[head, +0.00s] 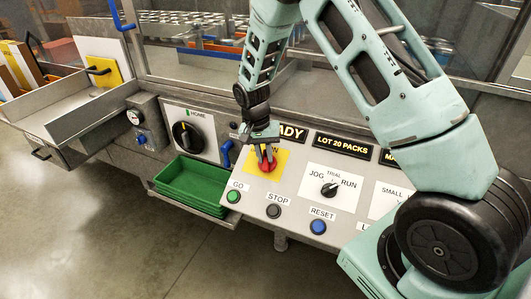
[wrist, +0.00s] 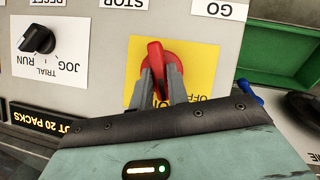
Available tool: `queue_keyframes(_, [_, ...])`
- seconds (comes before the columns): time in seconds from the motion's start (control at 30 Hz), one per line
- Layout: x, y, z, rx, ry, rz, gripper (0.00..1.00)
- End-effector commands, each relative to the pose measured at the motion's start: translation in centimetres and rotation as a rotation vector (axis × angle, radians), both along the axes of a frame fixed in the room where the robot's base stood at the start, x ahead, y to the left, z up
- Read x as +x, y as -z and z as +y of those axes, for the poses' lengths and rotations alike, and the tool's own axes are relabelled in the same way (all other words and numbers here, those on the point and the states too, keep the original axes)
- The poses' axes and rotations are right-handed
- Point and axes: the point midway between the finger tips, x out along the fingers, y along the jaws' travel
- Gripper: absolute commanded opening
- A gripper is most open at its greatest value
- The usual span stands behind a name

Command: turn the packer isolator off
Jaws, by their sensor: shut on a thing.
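The packer isolator is a red rotary handle (head: 267,166) on a yellow plate (head: 282,158) on the sloping control panel, under a partly hidden "...ADY" sign. My gripper (head: 265,154) reaches down from above and is shut on the red handle. In the wrist view the handle (wrist: 155,52) sits between my two grey fingers (wrist: 161,85) and lies nearly upright in the picture. Its yellow plate (wrist: 205,55) carries upside-down lettering that seems to read "OFF", partly hidden by my gripper.
Green GO (head: 233,196), dark STOP (head: 273,211) and blue RESET (head: 318,227) buttons sit below the isolator. A JOG/TRIAL/RUN knob (head: 329,189) is to its right. A blue lever (head: 226,153), black HOME dial (head: 186,136) and green trays (head: 190,183) are to its left.

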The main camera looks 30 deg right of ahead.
Motion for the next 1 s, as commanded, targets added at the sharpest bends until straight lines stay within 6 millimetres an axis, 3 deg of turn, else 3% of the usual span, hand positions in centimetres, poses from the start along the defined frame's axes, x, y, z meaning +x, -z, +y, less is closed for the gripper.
queue_keyframes(1.0, [0.4, 0.4, 1.2, -0.265, -0.828, 0.393, 0.00])
